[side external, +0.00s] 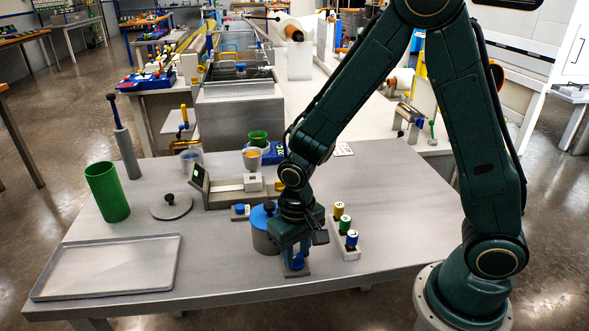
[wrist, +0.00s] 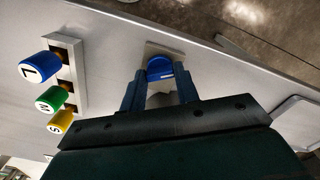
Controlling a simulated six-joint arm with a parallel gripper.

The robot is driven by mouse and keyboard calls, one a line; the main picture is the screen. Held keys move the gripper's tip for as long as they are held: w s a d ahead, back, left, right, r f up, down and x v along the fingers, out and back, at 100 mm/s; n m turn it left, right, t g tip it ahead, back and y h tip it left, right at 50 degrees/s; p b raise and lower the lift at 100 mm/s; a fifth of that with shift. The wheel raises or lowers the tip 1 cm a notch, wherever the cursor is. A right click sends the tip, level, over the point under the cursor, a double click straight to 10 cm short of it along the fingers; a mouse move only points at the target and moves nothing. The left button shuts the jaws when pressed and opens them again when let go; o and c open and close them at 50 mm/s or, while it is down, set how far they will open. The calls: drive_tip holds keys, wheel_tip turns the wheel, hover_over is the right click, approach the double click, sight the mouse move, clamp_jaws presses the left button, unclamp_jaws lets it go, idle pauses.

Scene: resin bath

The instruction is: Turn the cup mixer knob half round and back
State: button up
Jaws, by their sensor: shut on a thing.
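A grey round pot with a blue lid and a dark top knob (side external: 264,219) stands on the bench, partly hidden behind my gripper. A blue knob (wrist: 160,67) with a pale mark sits on a small grey plate (wrist: 162,49) at the front of the bench, seen in the wrist view. My gripper (wrist: 158,88) points down at it, its blue fingers on either side, shut on the knob. In the side view my gripper (side external: 296,262) covers most of the knob. I cannot tell whether the knob's base joins the pot.
A white rack (side external: 345,246) of yellow, green and blue capped bottles stands close to the right. A grey tray (side external: 70,291), a green cylinder (side external: 107,192) and a round lid (side external: 171,208) are at left. A scale (side external: 224,190) stands behind. The front middle of the bench is clear.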

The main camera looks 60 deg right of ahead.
drive_tip(key=n, duration=1.4)
drive_tip(key=shift+n, duration=0.3)
drive_tip(key=n, duration=0.3)
drive_tip(key=shift+n, duration=0.3)
drive_tip(key=n, duration=0.3)
drive_tip(key=shift+n, duration=0.4)
drive_tip(key=n, duration=0.3)
drive_tip(key=shift+n, duration=2.1)
